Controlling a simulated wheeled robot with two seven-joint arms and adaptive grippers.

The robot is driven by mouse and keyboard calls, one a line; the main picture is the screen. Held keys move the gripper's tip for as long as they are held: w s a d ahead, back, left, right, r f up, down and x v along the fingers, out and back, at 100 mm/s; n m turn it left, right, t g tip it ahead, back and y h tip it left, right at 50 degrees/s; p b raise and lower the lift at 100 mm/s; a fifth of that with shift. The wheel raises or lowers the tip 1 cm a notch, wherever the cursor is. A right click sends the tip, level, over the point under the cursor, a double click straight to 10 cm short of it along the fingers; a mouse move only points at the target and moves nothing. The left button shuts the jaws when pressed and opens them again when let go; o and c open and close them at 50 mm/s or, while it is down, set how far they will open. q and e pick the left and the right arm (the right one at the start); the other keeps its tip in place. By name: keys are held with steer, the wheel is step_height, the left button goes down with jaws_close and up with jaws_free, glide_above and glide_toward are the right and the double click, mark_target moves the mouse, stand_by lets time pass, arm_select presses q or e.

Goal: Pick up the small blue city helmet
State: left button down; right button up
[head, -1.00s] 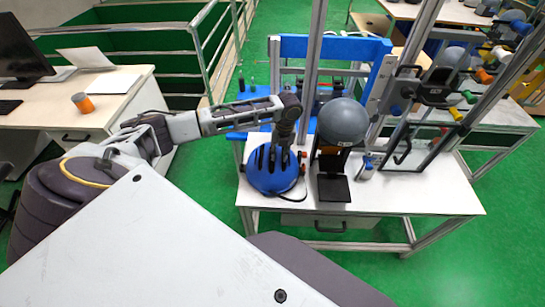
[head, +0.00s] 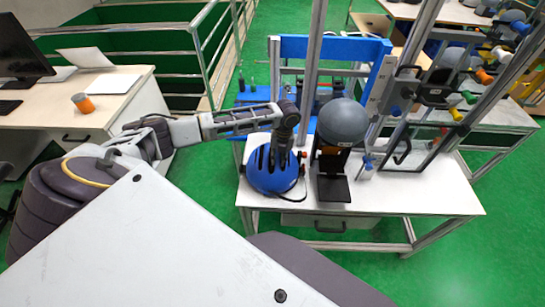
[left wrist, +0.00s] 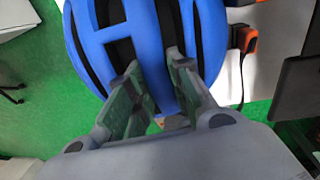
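The small blue city helmet (head: 266,176) sits on the white table, left of a grey ball-shaped headform. It has dark vent slots. In the left wrist view the helmet (left wrist: 208,35) fills the upper middle. My left gripper (head: 281,160) reaches down onto its top. The two fingertips (left wrist: 153,66) lie on both sides of a blue rib of the shell, close against it. They look shut on the rib; the contact itself is partly hidden. I cannot see the helmet lifted clear of the table. My right gripper is not in view.
The grey headform (head: 343,121) on its black stand is close to the helmet's right. Metal posts (head: 311,60) and a blue frame (head: 360,49) rise behind. An orange-ended connector (left wrist: 246,42) lies right of the helmet. The white table (head: 425,192) is clear at front right.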

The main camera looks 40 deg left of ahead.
arm_select(q)
steer(key=shift+r, duration=0.2)
stand_by(0.4)
steer(key=shift+r, duration=4.85)
steer(key=shift+s+f, duration=0.1)
